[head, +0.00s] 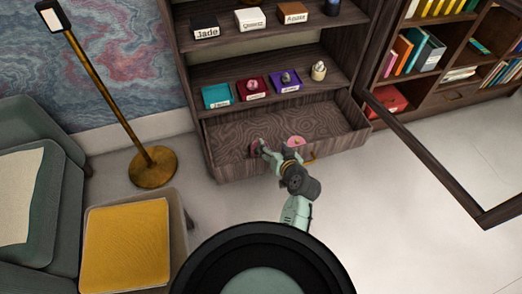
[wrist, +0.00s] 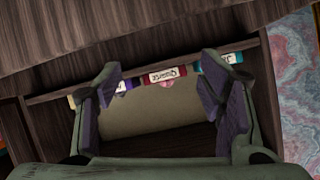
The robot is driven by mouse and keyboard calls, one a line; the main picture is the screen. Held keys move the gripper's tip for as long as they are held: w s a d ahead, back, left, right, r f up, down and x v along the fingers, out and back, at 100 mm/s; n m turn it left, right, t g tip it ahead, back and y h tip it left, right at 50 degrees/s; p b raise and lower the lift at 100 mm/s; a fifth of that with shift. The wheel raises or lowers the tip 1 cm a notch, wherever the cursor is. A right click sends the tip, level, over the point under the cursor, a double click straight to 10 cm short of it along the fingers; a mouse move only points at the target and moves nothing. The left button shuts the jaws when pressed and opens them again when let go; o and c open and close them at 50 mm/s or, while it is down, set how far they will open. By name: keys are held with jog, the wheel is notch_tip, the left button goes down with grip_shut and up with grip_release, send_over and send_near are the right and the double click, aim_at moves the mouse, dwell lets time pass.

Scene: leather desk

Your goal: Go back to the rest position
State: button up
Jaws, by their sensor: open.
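My gripper (head: 276,148) is over the open drawer (head: 232,172) of the wooden cabinet in the head view, at the end of my arm. In the wrist view my gripper (wrist: 162,88) has its two fingers spread wide, with purple inner pads and nothing between them. Beyond the fingers the wrist view shows a shelf edge with labelled trays. A small pink patch (head: 296,142) shows by the gripper in the head view; I cannot tell whether it is an object or part of the gripper.
Teal (head: 217,96), magenta (head: 252,90) and purple (head: 285,81) trays and a small beige pot (head: 319,71) stand on the shelf above the drawer. An open door frame (head: 430,160) juts out at right. A lamp (head: 153,167) and yellow-topped stool (head: 125,247) stand left.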

jog(key=shift+v, duration=0.9)
